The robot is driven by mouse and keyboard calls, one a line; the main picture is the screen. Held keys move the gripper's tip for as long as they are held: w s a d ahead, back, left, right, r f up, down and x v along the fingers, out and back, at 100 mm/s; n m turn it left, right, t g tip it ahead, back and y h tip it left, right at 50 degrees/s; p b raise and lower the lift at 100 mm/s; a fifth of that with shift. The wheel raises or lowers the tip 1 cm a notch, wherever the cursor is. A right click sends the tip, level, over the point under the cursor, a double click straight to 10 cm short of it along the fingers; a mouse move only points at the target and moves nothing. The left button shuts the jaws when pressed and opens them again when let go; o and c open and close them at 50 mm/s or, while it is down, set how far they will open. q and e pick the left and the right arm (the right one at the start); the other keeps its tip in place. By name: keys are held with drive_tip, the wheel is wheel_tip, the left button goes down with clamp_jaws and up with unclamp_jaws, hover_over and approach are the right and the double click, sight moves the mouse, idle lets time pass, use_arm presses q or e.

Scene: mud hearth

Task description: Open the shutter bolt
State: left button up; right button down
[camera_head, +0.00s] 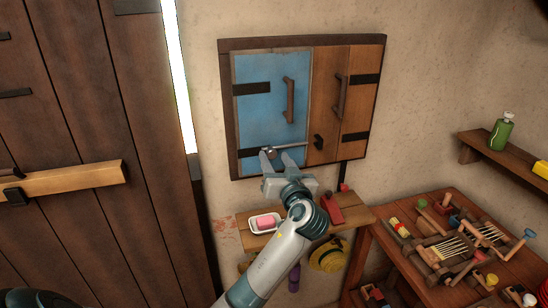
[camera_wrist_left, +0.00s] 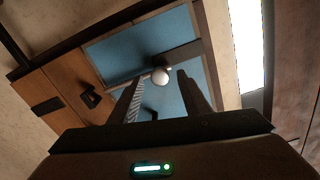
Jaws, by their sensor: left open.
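The shutter has a blue left leaf (camera_head: 262,105) and a brown wooden right leaf (camera_head: 356,60), both closed in a dark frame. The shutter bolt (camera_head: 292,147) is a thin metal rod across the lower part of the blue leaf, with its right end at a dark keeper (camera_head: 318,142) on the brown leaf. Its round pale knob (camera_wrist_left: 160,76) is at the left end. My left gripper (camera_head: 279,158) is open at the knob, which appears between its fingertips in the wrist view (camera_wrist_left: 158,88). Contact cannot be told. My right gripper is not in view.
A small shelf (camera_head: 258,243) below the shutter holds a white dish (camera_head: 252,224) with pink soap and a red object (camera_head: 331,208). A cluttered wooden table (camera_head: 470,205) stands at right. A plank door (camera_head: 85,110) with a wooden bar (camera_head: 75,181) is at left.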

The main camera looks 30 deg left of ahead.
sight(288, 146)
use_arm(q)
drive_tip(key=shift+x, duration=0.85)
clamp_jaws()
drive_tip(key=shift+w+d+f+b, duration=0.1)
drive_tip(key=shift+w+d+b, duration=0.15)
drive_tip(key=shift+b, duration=0.2)
drive_tip(key=w+d+b, duration=0.3)
drive_tip(key=shift+w+f, duration=0.1)
drive_tip(key=shift+w, duration=0.1)
drive_tip(key=shift+w+d+b, duration=0.2)
drive_tip(key=shift+w+b, duration=0.05)
drive_tip(key=shift+b, duration=0.05)
drive_tip(key=shift+r, duration=0.3)
